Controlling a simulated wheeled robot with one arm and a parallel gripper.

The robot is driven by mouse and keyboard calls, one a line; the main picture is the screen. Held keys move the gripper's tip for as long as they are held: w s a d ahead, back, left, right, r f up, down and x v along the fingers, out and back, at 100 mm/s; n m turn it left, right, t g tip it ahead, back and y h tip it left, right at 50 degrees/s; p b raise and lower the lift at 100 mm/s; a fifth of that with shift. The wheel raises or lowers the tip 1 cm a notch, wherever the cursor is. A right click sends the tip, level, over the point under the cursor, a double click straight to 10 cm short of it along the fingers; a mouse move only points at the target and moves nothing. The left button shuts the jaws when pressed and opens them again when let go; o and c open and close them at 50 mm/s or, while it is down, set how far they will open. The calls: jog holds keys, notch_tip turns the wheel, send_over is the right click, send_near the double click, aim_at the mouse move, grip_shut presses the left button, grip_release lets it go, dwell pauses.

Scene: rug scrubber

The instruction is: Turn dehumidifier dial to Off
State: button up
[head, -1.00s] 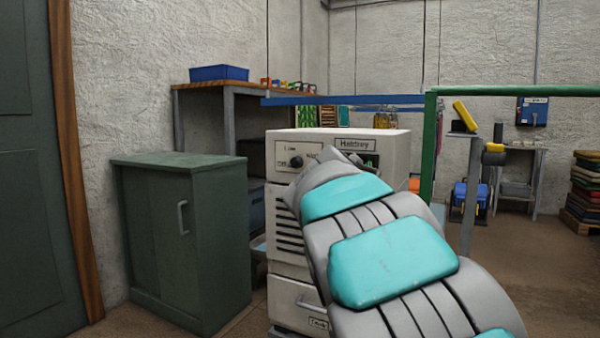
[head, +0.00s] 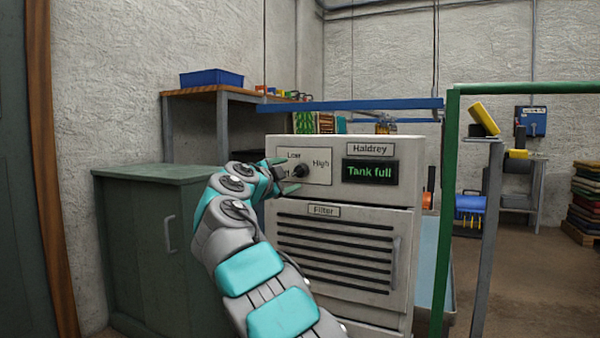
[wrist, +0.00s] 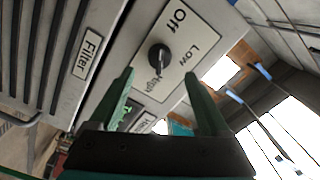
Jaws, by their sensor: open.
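The dehumidifier (head: 412,220) is a pale cabinet with a dark round dial (head: 302,170) on a white plate at its upper left front. In the wrist view the dial (wrist: 160,58) shows with the labels Off, Low and High around it. Its pointer looks turned toward High, but this is hard to tell. My gripper (head: 287,174) is at the dial's left in the head view, fingers open. In the wrist view my gripper (wrist: 158,78) has its green fingers spread on either side of the dial, with nothing held. The Off label is mostly hidden in the head view.
A green display (head: 370,171) reads "Tank full" right of the dial. A vented filter panel (head: 335,250) is below. A green cabinet (head: 140,235) stands at the left. A green post (head: 447,200) and blue bar (head: 350,105) are close by. Open floor lies at the right.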

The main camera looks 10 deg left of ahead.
aim_at(298, 171)
jog(key=p+x, duration=0.3)
jog(key=x, duration=0.3)
jog(key=shift+r, duration=0.15)
jog(key=shift+w+d, duration=0.2)
jog(key=shift+w, duration=0.2)
jog(key=shift+f, duration=0.2)
grip_shut()
